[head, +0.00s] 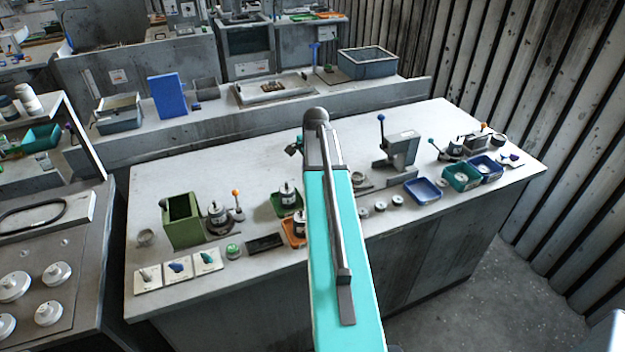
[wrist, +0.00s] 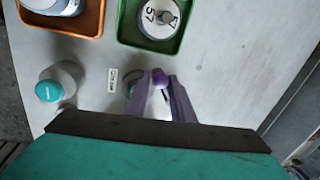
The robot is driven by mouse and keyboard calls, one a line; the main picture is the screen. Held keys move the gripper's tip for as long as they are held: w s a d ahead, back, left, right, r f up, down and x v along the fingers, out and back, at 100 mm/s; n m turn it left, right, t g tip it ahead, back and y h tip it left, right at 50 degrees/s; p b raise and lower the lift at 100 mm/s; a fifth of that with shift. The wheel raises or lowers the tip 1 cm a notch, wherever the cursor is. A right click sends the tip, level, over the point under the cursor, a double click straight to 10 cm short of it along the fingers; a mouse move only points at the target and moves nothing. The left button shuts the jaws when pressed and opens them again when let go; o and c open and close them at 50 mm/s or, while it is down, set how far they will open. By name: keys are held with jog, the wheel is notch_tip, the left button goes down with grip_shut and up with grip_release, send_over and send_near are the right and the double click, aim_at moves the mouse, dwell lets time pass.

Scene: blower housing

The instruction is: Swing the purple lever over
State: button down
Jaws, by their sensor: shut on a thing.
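The purple lever shows in the wrist view as a round purple knob (wrist: 160,78) with a pale stem below it. A dark ring-shaped part (wrist: 133,80) and a small printed label (wrist: 112,80) lie beside it on the grey bench top. My gripper (wrist: 158,84) has its two greyish-purple fingers on either side of the knob and is shut on it. The lever's base is partly hidden by the fingers. In the head view my arm covers the gripper and this lever.
Near the lever are a green tray (wrist: 126,22) holding a weight marked 57, an orange tray (wrist: 95,22) and a teal-capped cylinder (wrist: 48,91). A green box (head: 181,220) stands left on the bench; a blue-knobbed lever press (head: 398,150) stands right.

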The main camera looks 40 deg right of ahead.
jog(key=w+m, duration=0.1)
jog(key=m, duration=0.1)
jog(key=w+m+b, duration=0.1)
jog(key=w+m, duration=0.1)
jog(key=m, duration=0.1)
jog(key=shift+a+g+h, duration=0.1)
jog(key=shift+g+h, duration=0.2)
jog(key=shift+h, duration=0.1)
jog(key=shift+w+m+b, duration=0.2)
jog(key=shift+w+m, duration=0.05)
jog(key=shift+m, duration=0.55)
jog(key=shift+w+m+b, duration=0.2)
jog(key=shift+w+m, duration=0.05)
jog(key=shift+m, duration=0.55)
jog(key=shift+d+r+h, duration=0.1)
jog(key=shift+d+h, duration=0.1)
jog(key=shift+h, duration=0.1)
jog(key=c, duration=1.6)
grip_release()
jog(key=shift+a+r, duration=0.1)
jog(key=shift+w+b+v, duration=0.1)
jog(key=shift+b+v, duration=0.8)
jog(key=shift+v, duration=2.45)
jog(key=shift+w+b+v, duration=0.15)
jog(key=shift+b+v, duration=0.75)
jog(key=shift+v, duration=2.45)
jog(key=shift+r, duration=0.15)
